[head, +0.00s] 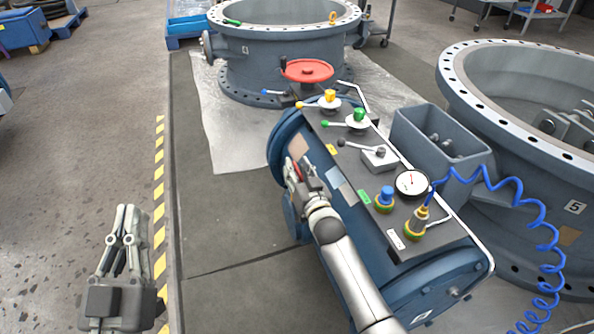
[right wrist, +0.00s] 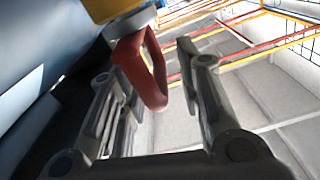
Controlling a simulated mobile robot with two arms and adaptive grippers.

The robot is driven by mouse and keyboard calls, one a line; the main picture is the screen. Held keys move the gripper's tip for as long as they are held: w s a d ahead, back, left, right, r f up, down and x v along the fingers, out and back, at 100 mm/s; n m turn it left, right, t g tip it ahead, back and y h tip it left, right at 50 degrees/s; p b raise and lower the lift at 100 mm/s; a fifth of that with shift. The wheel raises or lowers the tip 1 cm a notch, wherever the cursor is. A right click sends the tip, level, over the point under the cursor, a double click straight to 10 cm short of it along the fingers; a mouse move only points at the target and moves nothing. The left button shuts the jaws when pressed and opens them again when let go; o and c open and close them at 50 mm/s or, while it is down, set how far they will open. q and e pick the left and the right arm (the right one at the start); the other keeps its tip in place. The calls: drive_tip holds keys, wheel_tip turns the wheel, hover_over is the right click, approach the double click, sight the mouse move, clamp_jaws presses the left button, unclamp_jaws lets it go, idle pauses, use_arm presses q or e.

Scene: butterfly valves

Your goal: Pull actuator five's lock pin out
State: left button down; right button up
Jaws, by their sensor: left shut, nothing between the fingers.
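A red loop handle (right wrist: 142,70), which looks like the lock pin's pull, hangs from a metal fitting (right wrist: 130,20) under a yellow part in the right wrist view. In the head view a bit of red (head: 297,171) shows at my right gripper (head: 296,172), by the near side of the blue actuator cylinder (head: 345,215). In the right wrist view my right gripper (right wrist: 160,75) is open, its fingers on either side of the loop, with a gap on the right. The pin's shaft is hidden. My left gripper (head: 130,212) is shut and empty over the floor at lower left.
A black panel (head: 405,215) on the cylinder carries levers, a gauge (head: 411,183) and a coiled blue hose (head: 545,240). A grey bin (head: 440,150) stands behind it. Large flanged valve bodies stand behind and right, one marked 5 (head: 574,207).

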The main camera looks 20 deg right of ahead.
drive_tip(key=shift+w, duration=0.15)
clamp_jaws()
idle(0.4)
